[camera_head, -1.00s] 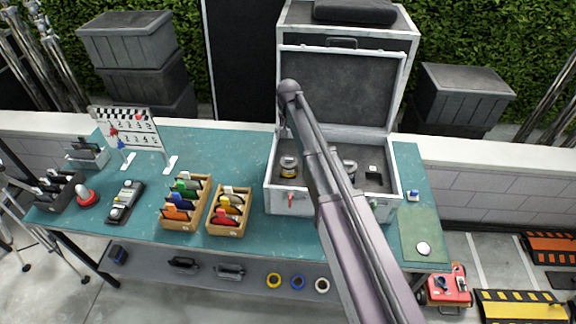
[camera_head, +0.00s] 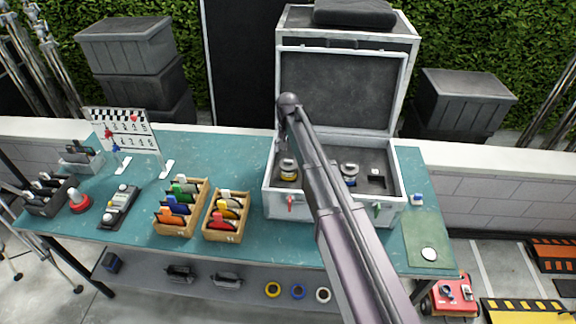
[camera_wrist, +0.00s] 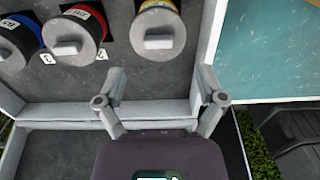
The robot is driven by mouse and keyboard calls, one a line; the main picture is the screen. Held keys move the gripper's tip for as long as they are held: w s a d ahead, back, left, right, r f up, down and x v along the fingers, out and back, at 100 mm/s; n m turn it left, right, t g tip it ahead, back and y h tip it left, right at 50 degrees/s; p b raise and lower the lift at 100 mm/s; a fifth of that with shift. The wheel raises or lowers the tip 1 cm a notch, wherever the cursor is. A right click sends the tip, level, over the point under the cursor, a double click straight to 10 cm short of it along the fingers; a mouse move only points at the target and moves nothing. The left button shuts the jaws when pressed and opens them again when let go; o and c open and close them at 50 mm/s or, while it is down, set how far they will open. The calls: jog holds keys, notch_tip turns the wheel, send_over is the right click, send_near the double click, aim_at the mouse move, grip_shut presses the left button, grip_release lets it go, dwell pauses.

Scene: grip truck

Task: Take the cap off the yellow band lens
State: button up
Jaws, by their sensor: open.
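The yellow band lens (camera_head: 288,172) stands in the left part of the open case (camera_head: 330,52). My arm hides part of the case in the head view, and my gripper cannot be made out there.
The case wall (camera_wrist: 150,110) runs beneath my fingers in the wrist view. Wooden boxes of coloured cards (camera_head: 222,237) stand left of the case. A green mat (camera_head: 425,225) with a white disc lies at the right. The bench between boxes and case is narrow.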

aim_at(289, 161)
jog(key=shift+f, duration=0.1)
jog(key=shift+d+f+b, duration=0.1)
jog(key=shift+f+b, duration=2.45)
jog(key=shift+b, duration=0.05)
jog(key=c, duration=0.9)
